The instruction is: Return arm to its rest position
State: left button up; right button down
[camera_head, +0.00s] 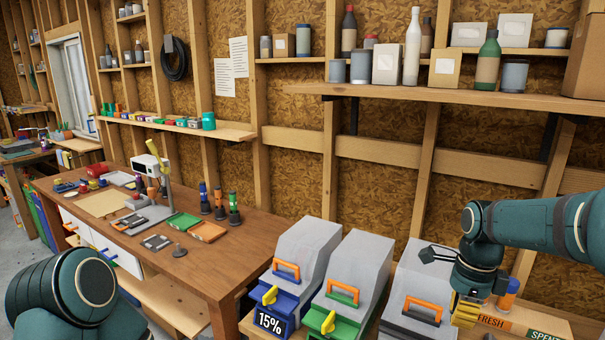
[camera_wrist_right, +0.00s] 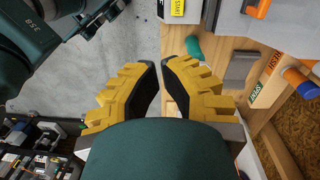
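My right arm comes in from the right edge of the head view, bent down at the wrist. Its yellow-fingered right gripper (camera_head: 465,312) hangs at the lower right, in front of the grey-covered machine on the right and left of the FRESH label. In the right wrist view the two yellow fingers (camera_wrist_right: 161,80) have dark pads with a narrow gap between them. Nothing is held, and floor and wood show through the gap. My left arm shows only as a teal-and-black joint at the lower left of the head view. My left gripper is out of view.
A wooden workbench (camera_head: 215,262) with tools stands left.

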jog(key=w+a+f+n+b, duration=0.1)
jog(key=w+a+f+n, duration=0.15)
jog(key=f, duration=0.45)
jog(key=w+a+f+n, duration=0.1)
jog(key=a+f+n, duration=0.25)
jog(key=f, duration=0.45)
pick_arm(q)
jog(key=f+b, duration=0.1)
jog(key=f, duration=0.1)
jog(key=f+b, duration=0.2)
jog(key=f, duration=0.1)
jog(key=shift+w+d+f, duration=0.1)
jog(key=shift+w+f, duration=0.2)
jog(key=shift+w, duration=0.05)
pick_arm(e)
jog(key=s+a+f+n+t+y, duration=0.1)
jog(key=s+a+f+n, duration=0.6)
jog(key=f, duration=0.4)
jog(key=s+a+f+n+t+y, duration=0.1)
jog(key=s+a+f+n+y, duration=0.1)
jog(key=s+a+f+n, duration=0.4)
notch_tip(320, 180, down, 6)
jog(key=shift+s+a+r+n+t, duration=0.3)
jog(key=shift+s+a+n, duration=0.1)
jog(key=shift+s+n, duration=0.5)
